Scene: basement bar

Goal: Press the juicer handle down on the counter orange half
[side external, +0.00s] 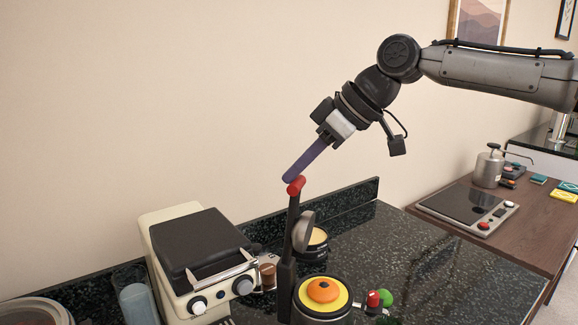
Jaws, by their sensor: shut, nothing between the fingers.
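The juicer stands on the dark counter at lower centre. Its black handle (290,232) is raised nearly upright and ends in a red grip (296,186). A grey domed press piece (302,231) sits beside the handle. The orange half (322,290) rests on the juicer's round base, over a yellow ring. My gripper (289,178) has long purple fingers that are shut and empty. It slants down from the upper right, with its tip right by the red grip. I cannot tell whether they touch.
A cream appliance with a black lid (198,243) stands left of the juicer. The counter (450,275) is clear further right. A wooden table with a hotplate (462,203) lies beyond.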

